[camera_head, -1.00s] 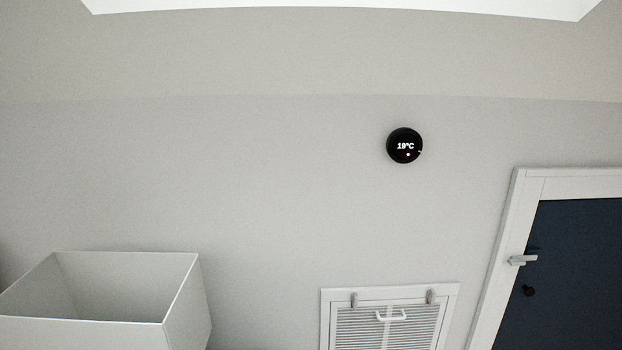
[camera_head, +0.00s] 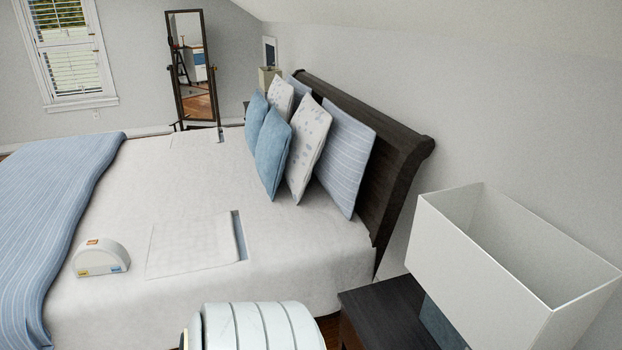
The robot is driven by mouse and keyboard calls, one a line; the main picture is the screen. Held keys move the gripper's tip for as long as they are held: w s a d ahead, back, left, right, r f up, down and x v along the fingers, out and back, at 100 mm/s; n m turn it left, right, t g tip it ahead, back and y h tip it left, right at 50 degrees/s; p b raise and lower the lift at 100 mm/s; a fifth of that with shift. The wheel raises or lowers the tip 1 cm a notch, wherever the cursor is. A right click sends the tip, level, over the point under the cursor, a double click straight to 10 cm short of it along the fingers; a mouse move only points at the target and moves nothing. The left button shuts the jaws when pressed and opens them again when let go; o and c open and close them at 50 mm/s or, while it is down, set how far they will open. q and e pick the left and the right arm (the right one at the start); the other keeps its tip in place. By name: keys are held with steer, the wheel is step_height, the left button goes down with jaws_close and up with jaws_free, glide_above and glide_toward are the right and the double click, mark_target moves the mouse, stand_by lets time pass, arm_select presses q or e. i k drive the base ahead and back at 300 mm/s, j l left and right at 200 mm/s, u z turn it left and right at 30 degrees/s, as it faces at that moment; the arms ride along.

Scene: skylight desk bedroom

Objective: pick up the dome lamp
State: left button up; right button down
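A small white half-round, dome-shaped object (camera_head: 103,257) with orange and yellow patches rests on the white bed (camera_head: 190,290), near the blue striped blanket. It looks like the dome lamp, but I cannot be sure. A different lamp with a large boxy white shade (camera_head: 480,262) stands at the right on the dark nightstand (camera_head: 385,312). Neither of my grippers is in view. A pale ribbed rounded part at the bottom middle seems to be my own arm, and it hides part of the bed's near edge.
A folded white sheet or paper (camera_head: 190,247) lies right of the dome-shaped object. Pillows (camera_head: 272,150) lean on the dark headboard (camera_head: 400,165). The blue striped blanket (camera_head: 45,215) covers the bed's left part. A standing mirror (camera_head: 192,75) and a window (camera_head: 66,50) are at the back.

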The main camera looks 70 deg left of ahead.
mark_target(98, 258)
steer(key=u, duration=4.05)
steer(key=i+l+u, duration=0.35)
steer(key=l+u, duration=0.15)
steer(key=i+l+u, duration=0.25)
steer(key=l, duration=0.25)
steer(key=k+j, duration=0.05)
steer(key=k, duration=0.05)
